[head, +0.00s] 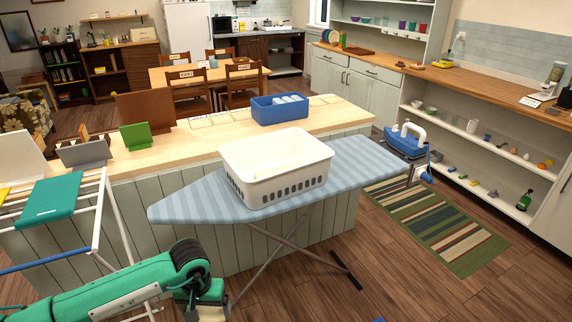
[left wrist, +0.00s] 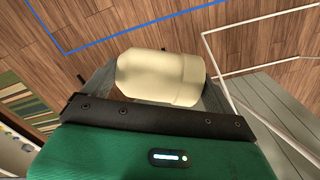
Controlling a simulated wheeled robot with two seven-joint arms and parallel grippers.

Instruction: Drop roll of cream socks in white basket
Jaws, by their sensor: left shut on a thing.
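The white basket (head: 278,165), with slotted sides, stands upright on the blue striped ironing board (head: 190,198). Its visible inside wall is bare, and part of its floor is hidden by the front wall. My left gripper (head: 203,300) is low in front of the ironing board, left of and below the basket. In the left wrist view, it is shut on the roll of cream socks (left wrist: 158,76), a pale thick cylinder lying across the jaws. In the head view I cannot make the roll out clearly. My right gripper is not in view.
A blue iron (head: 405,140) sits at the board's right end. A wooden counter (head: 215,140) behind holds a blue bin (head: 280,108). A white drying rack (head: 103,215) with a teal cloth (head: 50,198) stands at left. Crossed board legs (head: 290,245) stand right of my gripper.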

